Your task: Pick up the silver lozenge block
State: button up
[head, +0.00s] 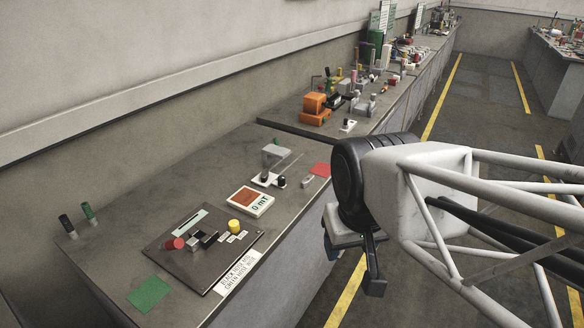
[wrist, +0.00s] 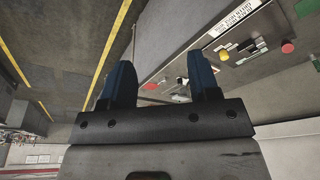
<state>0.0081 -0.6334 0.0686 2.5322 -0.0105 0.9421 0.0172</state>
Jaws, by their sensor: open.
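A small silver block (head: 307,182) with a rounded outline, which looks like the silver lozenge block, lies on the grey bench top near its right edge, beside a red square (head: 320,169). In the wrist view a small pale shape (wrist: 180,98) near the left edge of the right finger may be this block, but it is too small to be sure. My gripper (head: 354,262) hangs off the bench's right side, above the floor, apart from the block. In the wrist view its two dark blue fingers (wrist: 162,78) are spread with nothing between them.
A dark board (head: 215,268) with a red knob, a yellow knob and small blocks lies on the bench (head: 130,215). A green square (head: 149,294) lies at the front. A further bench is cluttered.

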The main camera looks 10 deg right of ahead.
dwell(0.8)
jog(key=m+h, duration=0.3)
jog(key=m, duration=0.7)
send_over(305, 181)
jog(key=s, duration=0.1)
jog(key=f, duration=1.8)
jog(key=shift+a, duration=0.4)
jog(key=shift+w+f, duration=0.15)
jog(key=shift+f, duration=0.1)
jog(key=shift+x, duration=1.2)
